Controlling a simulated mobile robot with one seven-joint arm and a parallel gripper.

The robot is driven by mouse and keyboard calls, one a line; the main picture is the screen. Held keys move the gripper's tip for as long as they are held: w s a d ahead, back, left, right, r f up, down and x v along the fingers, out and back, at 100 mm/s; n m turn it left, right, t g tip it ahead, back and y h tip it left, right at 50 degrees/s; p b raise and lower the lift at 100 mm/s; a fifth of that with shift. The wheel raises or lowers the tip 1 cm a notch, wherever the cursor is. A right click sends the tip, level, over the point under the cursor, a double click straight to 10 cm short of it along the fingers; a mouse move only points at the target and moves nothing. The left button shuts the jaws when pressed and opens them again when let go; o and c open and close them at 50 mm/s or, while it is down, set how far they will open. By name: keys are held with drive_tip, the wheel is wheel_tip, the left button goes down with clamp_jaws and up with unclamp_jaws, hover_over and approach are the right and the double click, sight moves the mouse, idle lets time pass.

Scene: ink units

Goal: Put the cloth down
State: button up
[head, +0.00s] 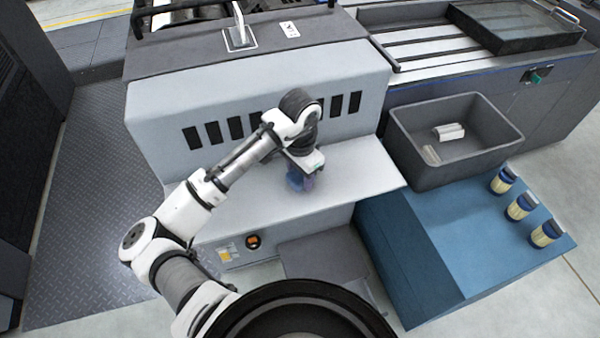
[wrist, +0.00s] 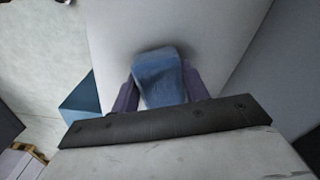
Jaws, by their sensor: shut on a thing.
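A blue cloth (wrist: 160,78) is between the two purple fingers of my gripper (wrist: 160,92) in the wrist view, and the fingers are shut on it. In the head view the cloth (head: 295,180) shows as a small blue patch under my gripper (head: 303,182), partly hidden by the hand. My gripper points down over the light grey ledge (head: 365,172) of the machine. The cloth is at or just above the ledge; I cannot tell whether it touches.
A dark grey bin (head: 410,165) with a few pale items stands right of the ledge on a blue cabinet (head: 450,250). The machine's slotted front wall (head: 170,110) rises behind the ledge. The ledge's right part is clear.

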drive_tip(key=o, duration=0.9)
drive_tip(key=shift+f, duration=0.1)
wheel_tip(320, 180, up, 12)
drive_tip(key=shift+r+b, duration=0.2)
drive_tip(key=shift+b, duration=0.2)
